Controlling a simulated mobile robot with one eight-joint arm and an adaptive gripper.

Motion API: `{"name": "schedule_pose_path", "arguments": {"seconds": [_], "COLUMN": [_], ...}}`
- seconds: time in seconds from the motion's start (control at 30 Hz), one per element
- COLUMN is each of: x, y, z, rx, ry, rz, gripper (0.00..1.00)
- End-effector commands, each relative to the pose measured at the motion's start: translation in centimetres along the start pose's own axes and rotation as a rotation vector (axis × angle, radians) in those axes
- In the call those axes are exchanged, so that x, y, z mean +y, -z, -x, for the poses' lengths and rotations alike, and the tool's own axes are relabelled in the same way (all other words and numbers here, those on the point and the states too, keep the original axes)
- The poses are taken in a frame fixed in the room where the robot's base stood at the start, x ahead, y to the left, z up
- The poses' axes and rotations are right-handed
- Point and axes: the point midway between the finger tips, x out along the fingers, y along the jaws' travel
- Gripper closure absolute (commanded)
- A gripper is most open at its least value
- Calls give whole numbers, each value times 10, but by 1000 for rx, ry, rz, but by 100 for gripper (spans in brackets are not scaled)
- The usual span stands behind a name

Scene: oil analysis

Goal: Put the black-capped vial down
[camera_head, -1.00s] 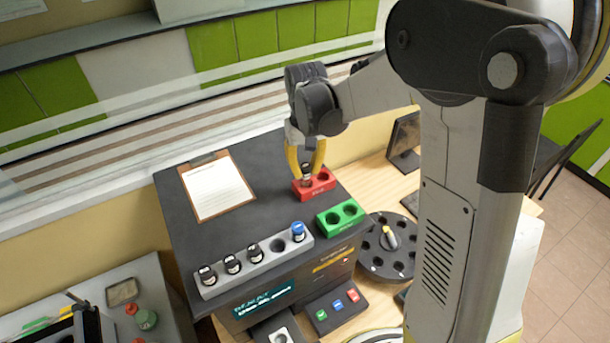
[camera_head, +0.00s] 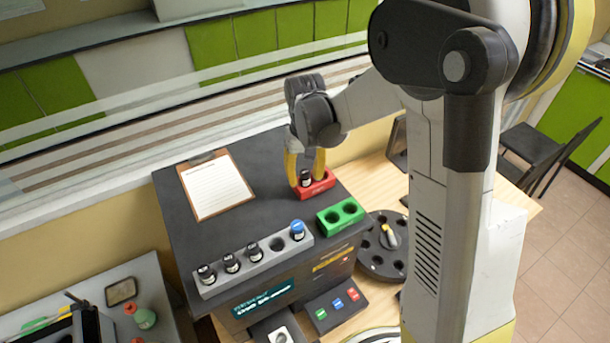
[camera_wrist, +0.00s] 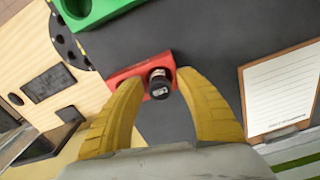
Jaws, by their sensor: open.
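The black-capped vial (camera_head: 305,178) stands in the left hole of the red rack (camera_head: 318,188) on top of the dark machine. In the wrist view the vial (camera_wrist: 159,83) sits in the red rack (camera_wrist: 130,74) between my fingers. My gripper (camera_head: 305,178) is open around the vial, with its yellow fingertips apart on either side. It also shows in the wrist view (camera_wrist: 155,78), with a gap beside the vial. The vial's lower part is hidden in the rack.
A grey rack (camera_head: 222,282) holds several black-capped vials and a blue-capped vial (camera_head: 297,229). A green rack (camera_head: 340,217) stands nearer than the red one. A clipboard (camera_head: 216,187) lies left; a dark carousel (camera_head: 375,262) stands right.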

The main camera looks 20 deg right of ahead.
Motion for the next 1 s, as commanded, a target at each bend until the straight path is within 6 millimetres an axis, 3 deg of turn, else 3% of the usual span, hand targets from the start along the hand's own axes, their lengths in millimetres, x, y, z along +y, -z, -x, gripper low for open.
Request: {"name": "schedule_pose_path", "arguments": {"seconds": [0.17,0.5,0.73,0.87,1.0], "x": [0,0,0,0,0], "y": [0,0,-2,-20,-60], "z": [22,97,123,139,161], "rx": [0,0,6,57,183], "ry": [0,0,0,0,0], "rz": [0,0,0,0,0], "gripper": [58,58,58,58,58]}}
